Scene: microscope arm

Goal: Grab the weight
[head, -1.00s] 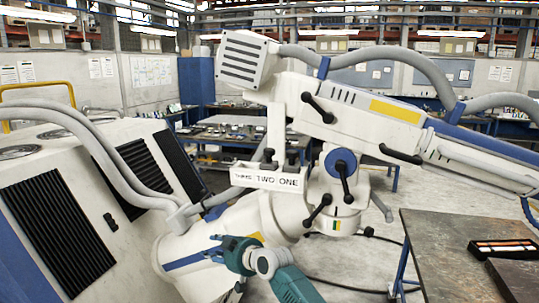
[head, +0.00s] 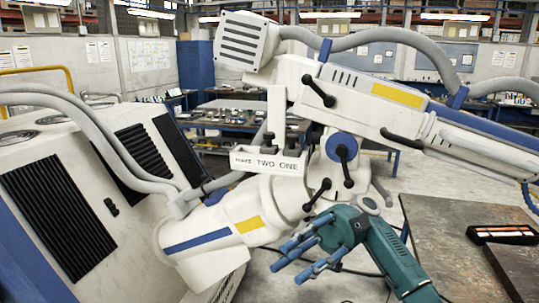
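A white rack (head: 268,162) labelled with words including TWO and ONE is fixed on the white microscope arm (head: 365,100), near the middle of the head view. Small dark knob-like pieces (head: 292,140) stand up just behind its labelled front; I cannot tell for sure which of them is the weight. My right gripper (head: 302,258), teal with blue fingers, is below and to the right of the rack, in front of the arm's lower column. Its fingers are spread apart, point left and down, and hold nothing. My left gripper is not in view.
A large white cabinet (head: 60,150) with black vents and grey hoses stands at the left. A worn worktable (head: 450,225) with an orange-and-black tray (head: 502,234) stands at the right. Black-handled levers (head: 318,92) stick out of the microscope arm. A dark cable lies on the floor.

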